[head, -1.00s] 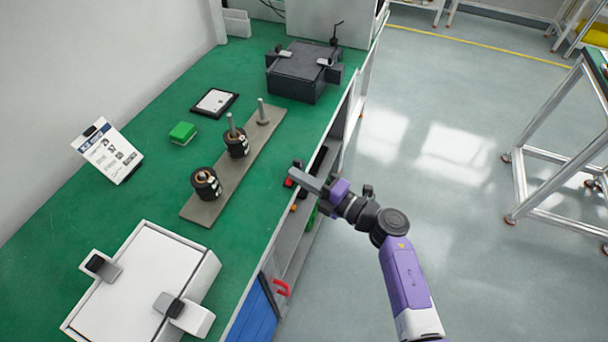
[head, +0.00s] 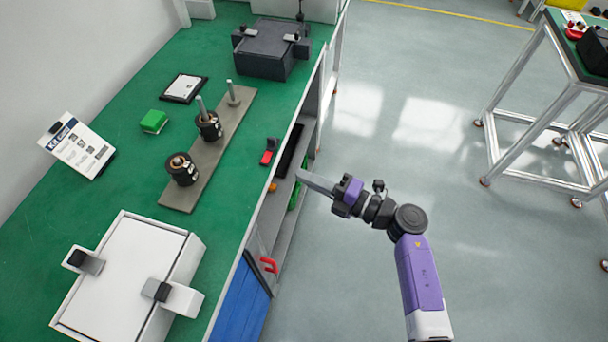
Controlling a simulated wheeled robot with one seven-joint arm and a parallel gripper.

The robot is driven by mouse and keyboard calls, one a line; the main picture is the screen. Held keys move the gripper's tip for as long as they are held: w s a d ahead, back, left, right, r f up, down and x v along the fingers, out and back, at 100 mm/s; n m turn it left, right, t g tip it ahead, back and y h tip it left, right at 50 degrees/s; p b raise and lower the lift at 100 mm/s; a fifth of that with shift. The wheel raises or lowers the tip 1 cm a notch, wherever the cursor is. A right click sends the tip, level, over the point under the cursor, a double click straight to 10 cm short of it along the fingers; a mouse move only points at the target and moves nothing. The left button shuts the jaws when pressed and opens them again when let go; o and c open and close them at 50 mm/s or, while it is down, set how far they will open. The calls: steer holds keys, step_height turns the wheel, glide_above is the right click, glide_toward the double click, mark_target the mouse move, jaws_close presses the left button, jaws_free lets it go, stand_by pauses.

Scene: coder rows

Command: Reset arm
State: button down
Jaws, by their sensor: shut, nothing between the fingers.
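My gripper (head: 303,178) is at the end of my purple and black arm, in the middle of the head view. Its fingers are shut with nothing between them. It points left toward the open shelf under the green bench and shows apart from the things on the bench top. My arm reaches up from the lower right, over the grey floor.
The green bench (head: 100,205) holds a grey plate (head: 213,160) with pegs and two black coders (head: 182,169), a white box (head: 125,270) and a dark box (head: 272,48). A metal-framed table (head: 545,115) stands right. Clear floor (head: 400,80) lies between.

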stand_by(0.3)
steer(key=w+d+r+m+t+h, duration=0.1)
steer(key=w+d+r+m+t, duration=0.1)
steer(key=d+r+m+t, duration=0.45)
steer(key=s+d+r+m+t+h, duration=0.2)
steer(key=s+r+m+t+h, duration=0.2)
steer(key=s+r+m, duration=0.1)
steer(key=s+d+m+g+h, duration=0.2)
steer(key=s+m, duration=0.4)
steer(key=s, duration=0.5)
steer(key=s+d+m+g+h, duration=0.1)
steer(key=s+d+m+h, duration=0.2)
steer(key=s, duration=0.9)
steer(key=s+d+f+m+g+h, duration=0.1)
steer(key=s+d+m+g+h, duration=0.1)
steer(key=s+m+h, duration=0.3)
steer(key=shift+s+d+m+g, duration=0.3)
steer(key=shift+s+m, duration=1.55)
steer(key=shift+s, duration=1.5)
